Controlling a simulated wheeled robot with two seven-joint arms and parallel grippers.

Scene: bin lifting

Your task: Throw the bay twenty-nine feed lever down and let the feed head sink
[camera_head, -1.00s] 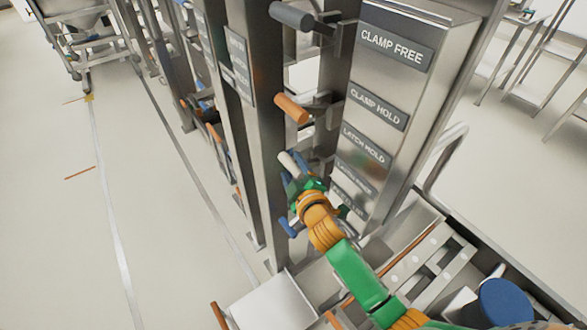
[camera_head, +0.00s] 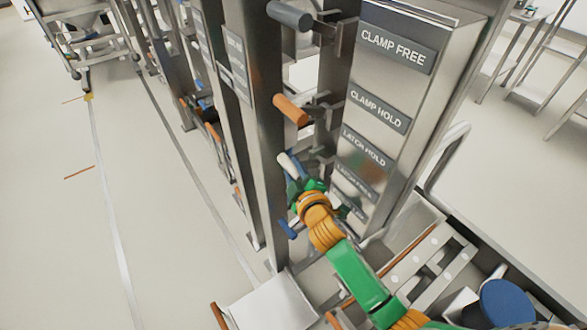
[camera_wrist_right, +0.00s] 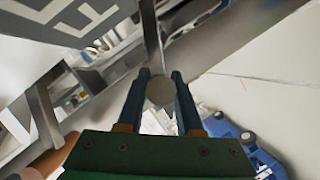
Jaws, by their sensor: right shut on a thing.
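Several lever handles stick out of a grey steel post in the head view. From the top they are a dark grey handle (camera_head: 290,16), an orange handle (camera_head: 290,109), a pale handle (camera_head: 287,163) and a blue handle (camera_head: 287,229). My right gripper (camera_head: 294,180) is at the pale handle. In the right wrist view my right gripper (camera_wrist_right: 160,88) is shut on the pale handle, whose round end (camera_wrist_right: 160,92) shows between the two dark fingers. No label for bay twenty-nine is readable, and I cannot tell the feed head. My left gripper is not in view.
A steel panel (camera_head: 407,20) beside the handles carries plates reading CLAMP FREE, CLAMP HOLD and LATCH HOLD; lower plates are hard to read. A steel frame with a blue round part (camera_head: 506,302) is at lower right. Open floor (camera_head: 50,230) lies left.

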